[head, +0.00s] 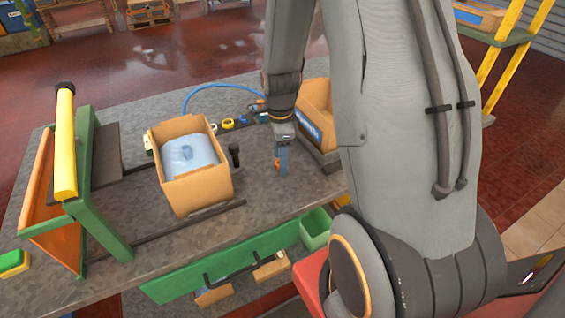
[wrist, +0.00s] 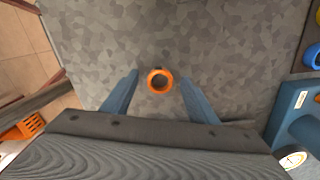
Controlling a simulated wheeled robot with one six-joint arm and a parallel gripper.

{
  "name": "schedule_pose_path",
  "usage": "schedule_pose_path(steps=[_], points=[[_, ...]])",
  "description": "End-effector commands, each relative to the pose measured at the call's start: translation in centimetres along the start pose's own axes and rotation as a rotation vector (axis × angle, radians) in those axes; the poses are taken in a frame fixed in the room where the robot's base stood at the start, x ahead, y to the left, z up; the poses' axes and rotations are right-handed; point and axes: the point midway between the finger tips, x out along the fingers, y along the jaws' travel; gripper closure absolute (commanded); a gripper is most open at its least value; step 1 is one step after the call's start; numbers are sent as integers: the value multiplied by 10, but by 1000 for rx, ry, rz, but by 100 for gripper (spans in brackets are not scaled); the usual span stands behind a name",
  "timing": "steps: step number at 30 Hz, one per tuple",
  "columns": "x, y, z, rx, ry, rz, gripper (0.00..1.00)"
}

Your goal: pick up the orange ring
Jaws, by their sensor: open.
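The orange ring (wrist: 160,80) lies on the grey speckled tabletop in the wrist view, just beyond and between my fingertips. My gripper (wrist: 160,92) is open, with one blue finger on each side of the ring and a gap on both sides. In the head view my gripper (head: 283,165) points down over the table, right of the cardboard box. A small bit of the orange ring (head: 278,162) shows there beside the fingers, and the rest is hidden.
An open cardboard box (head: 197,196) with a pale blue bag stands to the left. A dark-handled tool (head: 235,152) is beside it. A second carton (head: 316,112) stands behind my gripper. A green and orange frame with a yellow roller (head: 65,145) is at the left. Bare tabletop surrounds the ring.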

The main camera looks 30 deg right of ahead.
Motion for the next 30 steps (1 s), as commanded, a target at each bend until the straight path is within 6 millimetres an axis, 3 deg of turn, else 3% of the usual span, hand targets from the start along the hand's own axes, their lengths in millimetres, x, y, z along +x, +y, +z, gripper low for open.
schedule_pose_path(steps=[8, 18, 30], points=[[2, 0, 0, 0, 0, -1, 46], [2, 0, 0, -1, 0, 0, 98], [-4, -1, 0, -1, 0, -3, 98]])
